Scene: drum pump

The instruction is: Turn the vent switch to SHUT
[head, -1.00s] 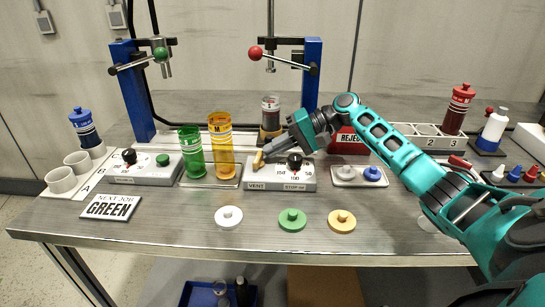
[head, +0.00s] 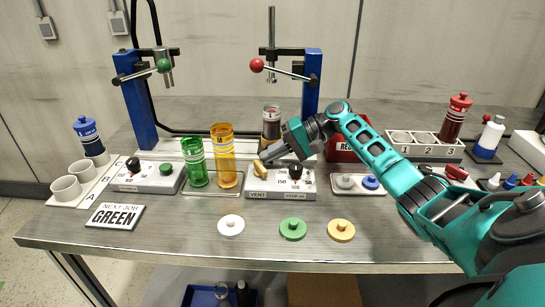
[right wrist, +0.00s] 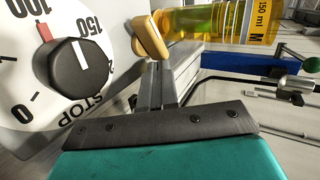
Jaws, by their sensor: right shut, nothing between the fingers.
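The vent switch is a tan lever (head: 260,168) at the left end of the white control box (head: 308,187), above the word VENT. In the right wrist view the lever (right wrist: 150,37) lies just beyond my fingertips, at a slant. My right gripper (head: 264,156) is shut and empty, with its tips right at the lever; I cannot tell whether they touch it. In the right wrist view its fingers (right wrist: 155,85) are together. No SHUT mark is readable. My left gripper is not in view.
A black dial (right wrist: 78,67) sits on the same box, right of the lever. A yellow cylinder (head: 224,155) and a green one (head: 195,162) stand close to its left. White, green and yellow discs (head: 293,228) lie in front, with bare table between.

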